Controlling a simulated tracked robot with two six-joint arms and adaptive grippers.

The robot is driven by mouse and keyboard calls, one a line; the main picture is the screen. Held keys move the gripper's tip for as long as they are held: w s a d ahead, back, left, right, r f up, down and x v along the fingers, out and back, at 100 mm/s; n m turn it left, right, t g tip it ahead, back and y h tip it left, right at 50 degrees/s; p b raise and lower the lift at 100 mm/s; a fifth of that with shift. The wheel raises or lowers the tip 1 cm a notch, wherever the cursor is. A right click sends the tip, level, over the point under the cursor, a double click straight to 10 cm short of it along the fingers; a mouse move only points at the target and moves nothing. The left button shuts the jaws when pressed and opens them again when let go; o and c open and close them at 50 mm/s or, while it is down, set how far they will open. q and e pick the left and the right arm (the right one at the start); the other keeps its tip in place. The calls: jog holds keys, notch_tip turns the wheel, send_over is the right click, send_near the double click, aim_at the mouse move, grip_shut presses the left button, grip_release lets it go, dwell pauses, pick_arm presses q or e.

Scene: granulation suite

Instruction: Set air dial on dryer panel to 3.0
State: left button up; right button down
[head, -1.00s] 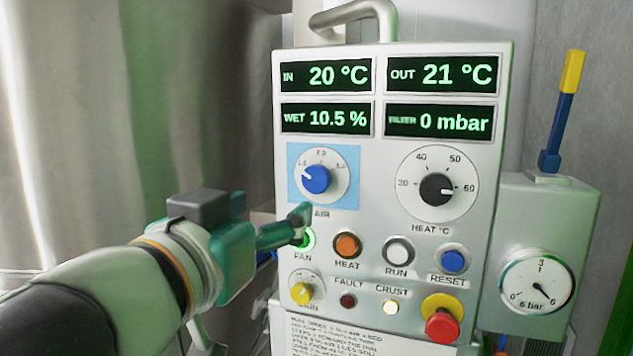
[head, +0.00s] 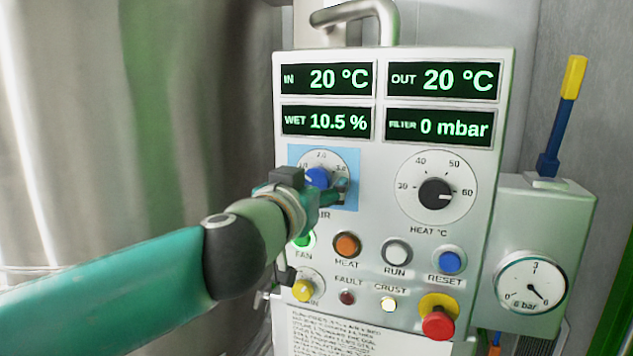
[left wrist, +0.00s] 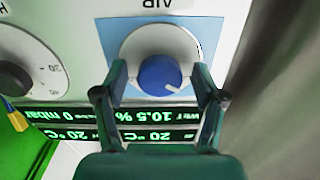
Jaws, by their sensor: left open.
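The air dial is a white disc on a light-blue square (head: 351,204) at the panel's upper left, with a blue knob (head: 317,177). In the left wrist view, which is upside down, the blue knob (left wrist: 160,76) has its white mark at the lower right, toward the low end of the scale. My left gripper (head: 332,190) is at the dial and hides its lower part in the head view. Its fingers (left wrist: 159,80) are open, one on each side of the knob. Whether they touch it I cannot tell. My right gripper is out of view.
The heat dial (head: 435,193) is right of the air dial. Displays (head: 326,79) sit above. A pressure gauge (head: 531,282) is at the right.

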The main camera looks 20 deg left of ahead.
pick_arm(q)
jog(key=shift+c, duration=0.3)
jog(key=c, duration=1.1)
